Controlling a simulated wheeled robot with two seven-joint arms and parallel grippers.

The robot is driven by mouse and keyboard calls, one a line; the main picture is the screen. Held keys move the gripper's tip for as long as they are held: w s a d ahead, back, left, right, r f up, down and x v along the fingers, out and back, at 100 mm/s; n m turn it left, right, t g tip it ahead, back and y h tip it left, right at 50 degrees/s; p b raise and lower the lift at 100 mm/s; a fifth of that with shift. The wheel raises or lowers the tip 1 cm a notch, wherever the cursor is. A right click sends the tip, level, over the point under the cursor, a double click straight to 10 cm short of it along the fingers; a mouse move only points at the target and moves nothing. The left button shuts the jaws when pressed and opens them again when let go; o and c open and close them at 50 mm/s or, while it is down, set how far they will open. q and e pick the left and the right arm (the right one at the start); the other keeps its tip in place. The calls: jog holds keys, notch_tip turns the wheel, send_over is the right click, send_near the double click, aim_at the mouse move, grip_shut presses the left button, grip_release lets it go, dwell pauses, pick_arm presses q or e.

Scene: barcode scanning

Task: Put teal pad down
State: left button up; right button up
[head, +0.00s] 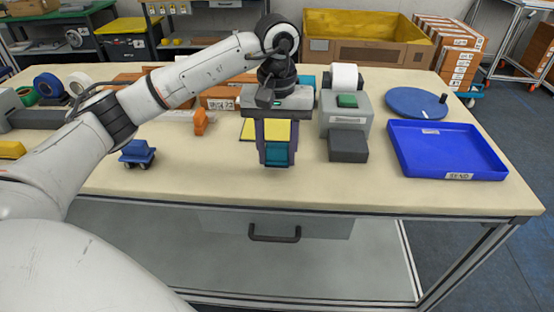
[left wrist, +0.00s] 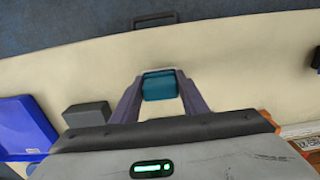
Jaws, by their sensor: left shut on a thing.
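My left gripper (head: 277,156) is over the middle of the table, pointing down, with its two purple fingers shut on the teal pad (head: 277,153). The pad is a small teal block between the fingertips. In the left wrist view the teal pad (left wrist: 159,85) shows between the fingers, with the pale tabletop behind it. I cannot tell whether the pad touches the table. My right gripper is not in view.
A grey printer-like device (head: 346,117) with a dark block (head: 348,146) in front stands right of the gripper. A blue tray (head: 445,150) and a blue round disc (head: 415,103) are further right. A small blue cart (head: 138,154) and an orange scanner-like item (head: 200,121) are left. The table's front strip is clear.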

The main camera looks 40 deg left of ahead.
pick_arm(q)
notch_tip(320, 180, down, 2)
jog(key=shift+f, duration=0.25)
jog(key=shift+f, duration=0.2)
jog(key=o, duration=1.1)
jog(key=shift+o, duration=0.2)
jog(key=shift+r, duration=0.1)
